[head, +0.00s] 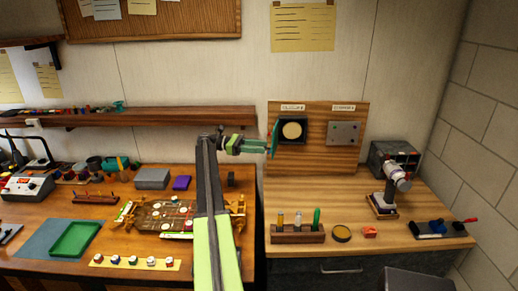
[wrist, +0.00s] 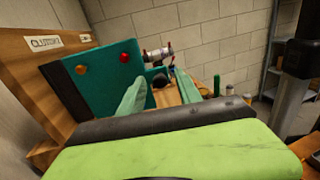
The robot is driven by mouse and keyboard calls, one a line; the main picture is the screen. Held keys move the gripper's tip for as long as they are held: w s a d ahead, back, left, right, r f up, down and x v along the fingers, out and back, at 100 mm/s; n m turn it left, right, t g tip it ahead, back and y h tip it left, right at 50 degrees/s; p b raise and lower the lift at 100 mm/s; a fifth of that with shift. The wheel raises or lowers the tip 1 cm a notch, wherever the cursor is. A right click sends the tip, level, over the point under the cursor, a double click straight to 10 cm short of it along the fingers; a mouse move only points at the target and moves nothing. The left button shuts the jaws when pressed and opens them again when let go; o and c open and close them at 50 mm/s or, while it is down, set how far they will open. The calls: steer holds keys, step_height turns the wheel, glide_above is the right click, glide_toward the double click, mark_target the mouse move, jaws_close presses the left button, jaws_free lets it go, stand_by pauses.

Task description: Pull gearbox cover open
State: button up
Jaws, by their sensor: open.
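The teal cover (head: 275,138) stands out from the wooden board, seen almost edge-on at the left side of a dark square housing with a round tan disc (head: 291,131). My gripper (head: 266,148) is open close to the cover. In the wrist view, its two pale green fingers (wrist: 160,90) are spread, with a dark round knob (wrist: 160,80) between them. I cannot tell whether the fingers touch the knob or the cover.
The upright wooden board (head: 318,160) also carries a grey plate (head: 343,134) on the right. Below stand a wooden tool rack (head: 298,235), a round tin (head: 341,233) and a microscope-like device (head: 390,190). A model car chassis (head: 168,216) and a green tray (head: 75,239) lie on the left bench.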

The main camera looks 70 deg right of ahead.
step_height(320, 180, up, 6)
steer(key=f+p, duration=0.1)
steer(key=p, duration=0.4)
steer(key=s+a+r+p, duration=0.2)
steer(key=s+r+p, duration=0.3)
steer(key=s, duration=0.6)
steer(key=shift+s+a+r, duration=0.15)
steer(key=shift+s+r, duration=0.05)
steer(key=shift+r, duration=0.25)
steer(key=shift+c, duration=0.3)
